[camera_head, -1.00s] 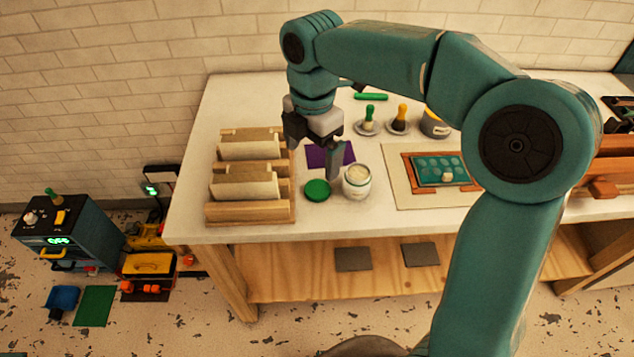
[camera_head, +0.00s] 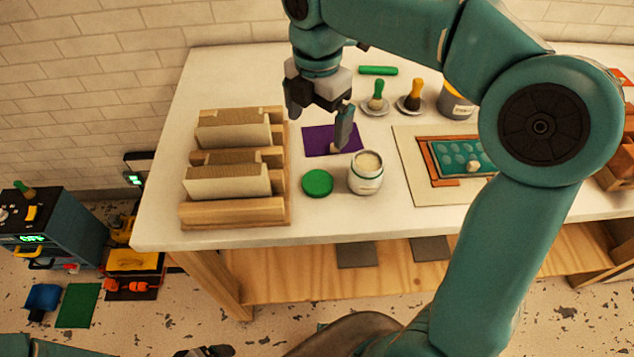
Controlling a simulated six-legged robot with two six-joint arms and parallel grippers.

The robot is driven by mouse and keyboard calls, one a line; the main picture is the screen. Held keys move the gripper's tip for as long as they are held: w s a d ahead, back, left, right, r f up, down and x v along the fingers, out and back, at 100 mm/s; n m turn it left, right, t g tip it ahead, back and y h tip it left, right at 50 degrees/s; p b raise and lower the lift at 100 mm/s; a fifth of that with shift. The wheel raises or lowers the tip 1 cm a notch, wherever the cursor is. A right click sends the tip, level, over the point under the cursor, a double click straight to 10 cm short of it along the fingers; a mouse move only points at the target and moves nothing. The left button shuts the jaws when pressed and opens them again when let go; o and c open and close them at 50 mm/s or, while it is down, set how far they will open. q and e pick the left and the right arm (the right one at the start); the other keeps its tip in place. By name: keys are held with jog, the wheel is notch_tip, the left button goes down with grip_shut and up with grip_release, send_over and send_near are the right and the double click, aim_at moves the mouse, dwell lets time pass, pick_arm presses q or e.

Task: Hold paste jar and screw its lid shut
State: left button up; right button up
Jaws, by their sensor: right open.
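The paste jar (camera_head: 365,174) is white with a pale filling, and stands upright and open on the white table. Its green lid (camera_head: 317,183) lies flat on the table just left of it, apart from the jar. My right gripper (camera_head: 319,126) is open and empty above the purple mat, behind the lid and jar. At the bottom edge a dark piece, likely part of my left gripper (camera_head: 205,351), just shows, too cut off to tell its state.
A wooden rack (camera_head: 235,212) with pale blocks stands left of the lid. A purple mat (camera_head: 315,143) lies behind. A board with a teal tray (camera_head: 460,156) is to the right. Two brushes (camera_head: 376,95) (camera_head: 414,96) and a grey can (camera_head: 455,103) stand at the back.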

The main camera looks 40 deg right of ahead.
jog(key=b, duration=0.1)
send_over(318, 181)
notch_tip(318, 181, down, 10)
jog(key=shift+w+f, duration=0.1)
jog(key=shift+f, duration=0.3)
jog(key=shift+s+f, duration=0.15)
jog(key=shift+s, duration=0.1)
jog(key=shift+w, duration=0.1)
jog(key=shift+w, duration=0.1)
notch_tip(318, 181, down, 5)
jog(key=shift+f, duration=0.15)
